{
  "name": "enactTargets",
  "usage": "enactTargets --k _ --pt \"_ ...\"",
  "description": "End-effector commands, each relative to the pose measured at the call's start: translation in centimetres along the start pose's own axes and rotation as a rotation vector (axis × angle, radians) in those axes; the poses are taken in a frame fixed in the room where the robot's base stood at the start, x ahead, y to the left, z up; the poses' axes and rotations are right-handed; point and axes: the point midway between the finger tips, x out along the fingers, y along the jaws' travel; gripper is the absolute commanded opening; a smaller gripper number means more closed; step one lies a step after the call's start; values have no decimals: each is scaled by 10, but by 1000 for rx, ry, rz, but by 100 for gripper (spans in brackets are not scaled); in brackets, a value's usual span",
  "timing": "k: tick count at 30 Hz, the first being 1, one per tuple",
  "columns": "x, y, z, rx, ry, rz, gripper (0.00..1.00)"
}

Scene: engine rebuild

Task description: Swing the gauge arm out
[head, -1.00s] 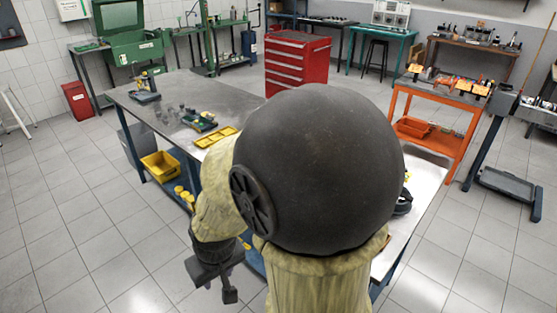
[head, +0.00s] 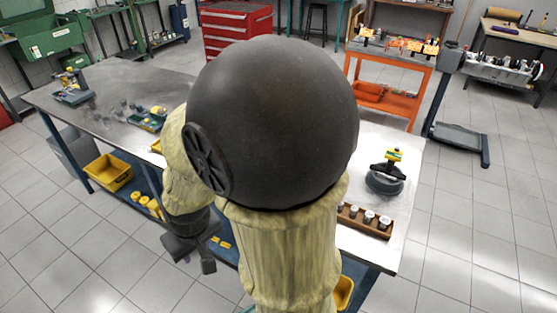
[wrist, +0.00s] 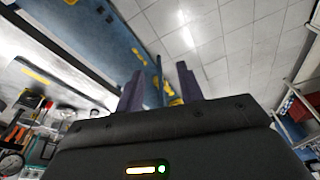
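A black round-based device (head: 385,182) with a dark arm and a yellow-green block on top sits on the right part of the steel bench (head: 408,212). It may carry the gauge arm, but it is too small to tell. My gripper (head: 207,258) hangs beside the front edge of the bench, far to the left of this device and touching nothing. In the wrist view my gripper (wrist: 160,85) shows two separated fingers with nothing between them. Floor and the bench's side lie beyond them. My own arm hides the middle of the bench in the head view.
A wooden rack (head: 364,220) with several small parts stands in front of the round device. Small tools and a green-yellow item (head: 148,120) lie on the left part of the bench. A yellow bin (head: 108,173) sits on the lower shelf. Open floor lies in front and right.

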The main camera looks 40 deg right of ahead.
Motion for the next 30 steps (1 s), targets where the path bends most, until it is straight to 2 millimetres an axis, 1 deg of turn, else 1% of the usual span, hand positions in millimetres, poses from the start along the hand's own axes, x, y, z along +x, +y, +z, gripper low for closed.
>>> enactTargets --k 8,11,14,17,18,20,21,23,24,26,27,29,30 --pt "0 0 -1 5 0 0 37" --pt "1 6 -9 51 -6 3 37" --pt "3 18 -28 164 -23 12 37" --pt "7 42 -56 351 -49 32 37" --pt "8 56 -69 440 -61 45 37" --pt "10 77 -87 581 -78 66 37" --pt "12 92 -98 675 -89 82 37" --pt "13 116 -114 811 -102 110 37" --pt "14 132 -123 901 -109 130 37" --pt "15 155 -136 1034 -118 162 37" --pt "15 172 -143 1122 -121 186 37" --pt "14 197 -152 1251 -124 225 37" --pt "14 213 -158 1335 -124 252 37"
